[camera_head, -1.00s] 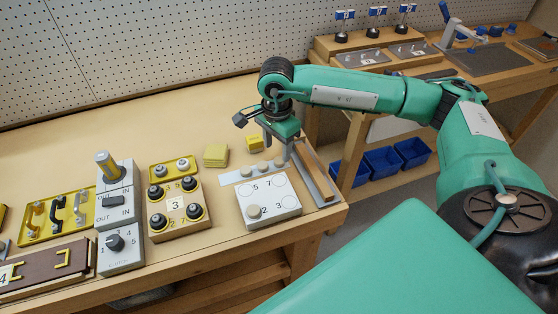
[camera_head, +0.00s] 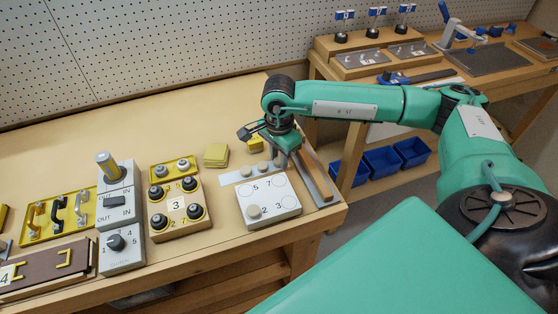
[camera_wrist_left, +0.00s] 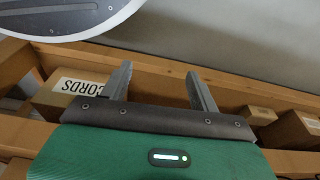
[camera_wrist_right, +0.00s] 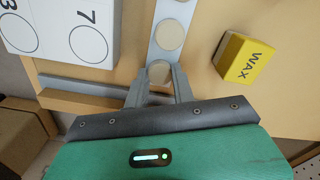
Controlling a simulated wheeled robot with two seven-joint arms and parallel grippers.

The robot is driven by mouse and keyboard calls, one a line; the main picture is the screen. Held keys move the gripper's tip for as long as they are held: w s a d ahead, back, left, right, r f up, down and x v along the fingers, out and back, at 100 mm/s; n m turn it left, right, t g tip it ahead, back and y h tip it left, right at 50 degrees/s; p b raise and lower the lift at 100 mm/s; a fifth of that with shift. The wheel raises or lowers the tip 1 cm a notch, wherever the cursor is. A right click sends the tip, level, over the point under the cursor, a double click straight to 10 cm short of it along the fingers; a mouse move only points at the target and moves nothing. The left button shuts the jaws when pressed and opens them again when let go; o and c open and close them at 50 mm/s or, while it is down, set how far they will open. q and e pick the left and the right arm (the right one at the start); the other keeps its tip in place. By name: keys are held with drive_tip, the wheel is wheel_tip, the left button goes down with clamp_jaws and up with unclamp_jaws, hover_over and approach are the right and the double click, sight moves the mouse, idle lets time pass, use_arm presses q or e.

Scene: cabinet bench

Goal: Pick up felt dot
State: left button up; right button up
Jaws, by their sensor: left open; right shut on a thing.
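A row of beige felt dots lies on a pale strip (camera_head: 232,179); one is the left dot (camera_head: 245,171). In the right wrist view a dot (camera_wrist_right: 158,72) sits between the fingertips at the strip's end, and another dot (camera_wrist_right: 170,36) lies beyond it. My right gripper (camera_head: 281,163) is shut on that end dot, low over the strip. A white board (camera_head: 275,205) with numbered circles stands in front of the strip, with one dot (camera_head: 253,211) on it. My left gripper (camera_wrist_left: 160,85) is open and empty, away from the bench top.
A yellow wax block (camera_wrist_right: 246,60) is close beside the right gripper. A grey bar and wooden strip (camera_head: 318,176) lie along the bench's right edge. Yellow pads (camera_head: 216,155) and a block with black knobs (camera_head: 176,207) stand to the left.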

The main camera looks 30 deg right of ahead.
drive_tip(key=shift+r, duration=0.1)
use_arm(q)
drive_tip(key=shift+w+d+r+b, duration=0.1)
drive_tip(key=shift+w+r+b, duration=0.1)
drive_tip(key=shift+r, duration=0.3)
drive_tip(key=shift+w+r+b, duration=0.1)
drive_tip(key=shift+w+r, duration=0.05)
drive_tip(key=shift+r, duration=0.3)
use_arm(e)
wheel_tip(320, 180, up, 20)
